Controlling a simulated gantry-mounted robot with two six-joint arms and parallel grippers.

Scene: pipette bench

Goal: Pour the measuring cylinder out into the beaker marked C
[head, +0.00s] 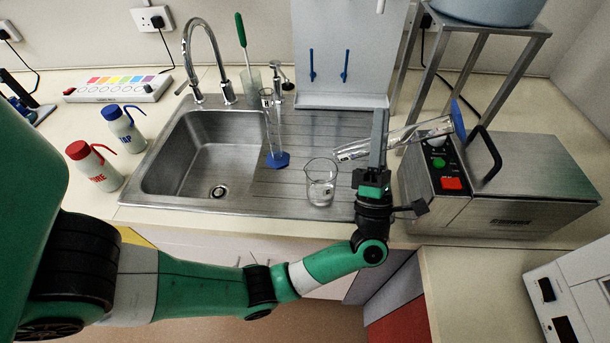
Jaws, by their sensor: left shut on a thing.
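My left gripper (379,140) is shut on a clear measuring cylinder (418,133) with a blue base (457,120). The cylinder is tipped nearly flat, its base to the right and its mouth to the left, slightly lower. The mouth appears just above the rim of a clear glass beaker (321,190) on the ribbed drainboard. The beaker stands upright; its marking is too small to read. I cannot tell whether liquid is flowing. Another measuring cylinder (271,125) stands upright on a blue foot by the sink. My right gripper is out of view.
A steel sink (205,160) with a tap (190,50) lies left of the beaker. A steel water bath (500,185) stands close at right. A drying rack (345,75) is behind. Red-topped (95,165) and blue-topped (125,130) wash bottles stand at left.

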